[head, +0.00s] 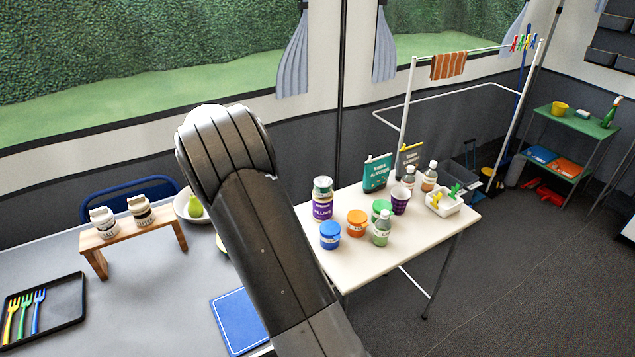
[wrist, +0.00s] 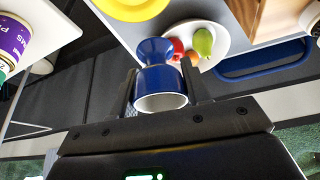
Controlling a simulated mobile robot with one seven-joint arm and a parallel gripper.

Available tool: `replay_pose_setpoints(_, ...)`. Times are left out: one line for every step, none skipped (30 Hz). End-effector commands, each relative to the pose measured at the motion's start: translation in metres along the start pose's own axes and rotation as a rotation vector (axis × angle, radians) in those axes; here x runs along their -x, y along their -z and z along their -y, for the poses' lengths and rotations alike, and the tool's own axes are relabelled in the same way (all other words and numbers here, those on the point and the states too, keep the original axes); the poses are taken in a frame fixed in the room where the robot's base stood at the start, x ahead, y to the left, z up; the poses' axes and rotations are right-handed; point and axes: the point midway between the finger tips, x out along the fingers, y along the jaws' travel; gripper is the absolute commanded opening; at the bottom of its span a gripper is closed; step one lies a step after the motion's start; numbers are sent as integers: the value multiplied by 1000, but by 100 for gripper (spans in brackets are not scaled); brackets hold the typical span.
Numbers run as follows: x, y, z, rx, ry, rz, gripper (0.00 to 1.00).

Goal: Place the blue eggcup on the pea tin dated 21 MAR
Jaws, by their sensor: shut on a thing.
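The blue eggcup (wrist: 158,78) is between the fingers of my gripper (wrist: 160,88) in the wrist view. My gripper is shut on it, and its pale rim faces the camera. In the head view my arm stands in front, and neither the gripper nor the eggcup shows. I cannot make out a pea tin or the date 21 MAR in either view; part of the tables is hidden behind my arm.
A white plate (wrist: 232,42) with a pear and other fruit and a yellow dish (wrist: 128,8) lie near the eggcup. A wooden stand (head: 103,240) holds two jars. A plum jar (head: 322,202) and several containers crowd the white table (head: 385,262). A blue board (head: 238,320) lies in front.

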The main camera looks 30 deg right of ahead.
Motion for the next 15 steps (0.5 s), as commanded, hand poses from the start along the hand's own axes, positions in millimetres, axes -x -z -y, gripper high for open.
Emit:
replay_pose_setpoints(5,4,-31,-43,-18,-2,20)
replay_pose_setpoints(8,5,-47,-66,-27,-1,20)
replay_pose_setpoints(13,6,-69,-96,-39,-1,20)
replay_pose_setpoints(16,7,-85,-119,-49,-2,20)
replay_pose_setpoints(19,7,-101,-141,-59,-2,20)
replay_pose_setpoints(24,6,-123,-171,-72,-2,20)
replay_pose_setpoints(28,6,-138,-194,-81,-2,20)
replay_pose_setpoints(32,4,-155,-217,-90,-2,20)
replay_pose_setpoints(38,3,-175,-247,-102,-2,20)
replay_pose_setpoints(42,1,-192,-271,-112,-3,20)
replay_pose_setpoints(47,-1,-207,-293,-122,-3,20)
replay_pose_setpoints(53,-5,-228,-324,-135,-2,20)
replay_pose_setpoints(57,-8,-244,-347,-144,-2,20)
replay_pose_setpoints(62,-11,-259,-371,-154,-2,20)
replay_pose_setpoints(69,-16,-278,-401,-166,-3,20)
